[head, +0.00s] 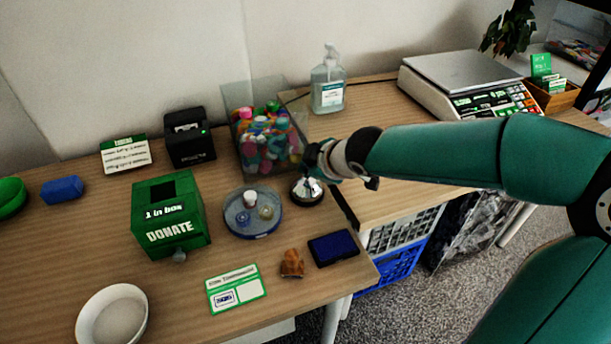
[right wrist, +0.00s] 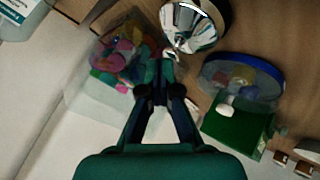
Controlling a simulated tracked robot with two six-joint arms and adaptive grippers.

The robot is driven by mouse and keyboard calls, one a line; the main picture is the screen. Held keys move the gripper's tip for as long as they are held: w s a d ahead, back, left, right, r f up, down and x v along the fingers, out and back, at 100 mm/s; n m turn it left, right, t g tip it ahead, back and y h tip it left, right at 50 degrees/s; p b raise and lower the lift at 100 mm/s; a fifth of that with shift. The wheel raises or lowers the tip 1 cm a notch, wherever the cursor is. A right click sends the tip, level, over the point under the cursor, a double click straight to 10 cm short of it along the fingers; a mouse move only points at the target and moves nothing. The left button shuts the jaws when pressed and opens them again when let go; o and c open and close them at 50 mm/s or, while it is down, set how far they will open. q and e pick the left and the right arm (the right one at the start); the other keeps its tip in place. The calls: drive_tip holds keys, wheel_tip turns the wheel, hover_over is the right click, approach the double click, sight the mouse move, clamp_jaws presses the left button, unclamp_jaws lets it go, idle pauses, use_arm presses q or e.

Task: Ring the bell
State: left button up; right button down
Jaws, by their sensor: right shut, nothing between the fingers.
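The bell (head: 307,193) is a shiny silver dome on a dark base. It stands on the wooden table, right of the round blue tray. In the right wrist view the bell (right wrist: 196,26) is at the top, just beyond my fingertips. My right gripper (head: 316,163) reaches in from the right and is above the bell, partly hiding its top. In the right wrist view its fingers (right wrist: 167,68) are shut with nothing between them. I cannot tell whether they touch the bell. My left gripper is not in view.
A clear bin of colourful caps (head: 266,140) stands behind the bell. The round blue tray (head: 237,229) with small items is left of it. A green donate box (head: 169,215), a blue ink pad (head: 333,248) and a brown figurine (head: 292,263) are nearby. A sanitizer bottle (head: 328,82) stands at the back.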

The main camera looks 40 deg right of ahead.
sight(308, 178)
drive_tip(key=shift+f+b, duration=0.35)
drive_tip(key=shift+f, duration=0.05)
drive_tip(key=shift+r, duration=0.15)
idle(0.5)
drive_tip(key=shift+r+p, duration=0.85)
drive_tip(key=shift+p, duration=0.05)
wheel_tip(308, 178, up, 5)
drive_tip(key=p, duration=0.4)
drive_tip(key=shift+s+f, duration=0.1)
idle(0.5)
